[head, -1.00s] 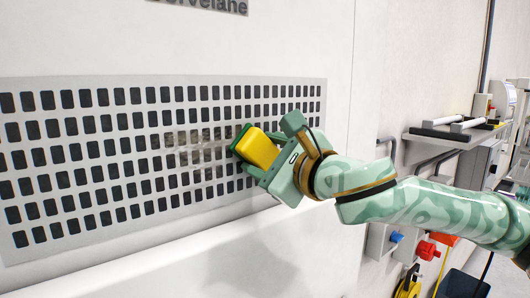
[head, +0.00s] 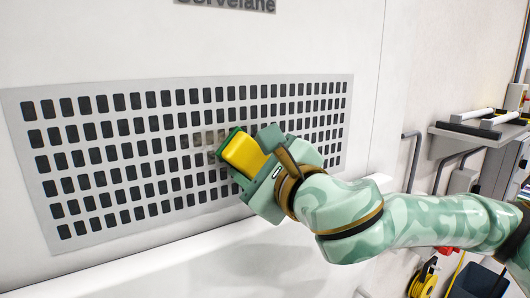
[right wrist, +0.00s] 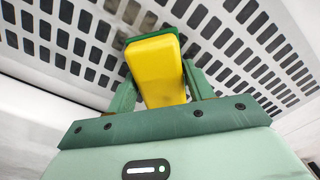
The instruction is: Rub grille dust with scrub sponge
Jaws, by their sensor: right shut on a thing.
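The grille (head: 165,150) is a light grey panel with rows of dark slots on a white wall face. A faint tan dust patch (head: 204,138) shows on it just left of the sponge. The scrub sponge (head: 243,154) is a yellow block with a green scrub face turned to the grille. It appears to touch the grille, but the contact is hidden. My right gripper (head: 254,158) is shut on the sponge. In the right wrist view the sponge (right wrist: 158,72) sits between its green fingers, with the grille (right wrist: 240,40) behind. My left gripper is not in view.
A white ledge (head: 150,257) runs below the grille. At the right, a wall shelf (head: 480,131) holds white bars, and a yellow reel (head: 423,278) hangs lower down. The wall below the grille is clear.

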